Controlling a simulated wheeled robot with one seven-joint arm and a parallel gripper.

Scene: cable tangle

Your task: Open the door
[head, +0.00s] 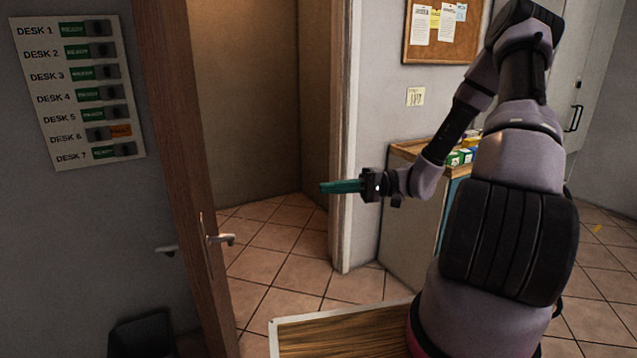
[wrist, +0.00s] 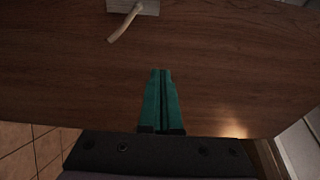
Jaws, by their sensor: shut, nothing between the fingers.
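The brown wooden door (head: 178,130) stands open at the left of the head view, seen nearly edge-on. Its metal lever handle (head: 222,239) sticks out low on the face towards the doorway. My gripper (head: 323,188), with green fingers, is in front of the opening, right of the door and higher than the handle in the picture, pointing left. It is shut and empty, apart from the handle. In the wrist view the door face (wrist: 70,75) fills most of the picture, with the handle (wrist: 126,22) at the top, beyond my shut fingertips (wrist: 160,72). Contact with the door cannot be told.
The doorway shows a clear tiled floor (head: 275,250) beyond. A dark bin (head: 142,335) stands left of the door, below a desk status panel (head: 78,90).

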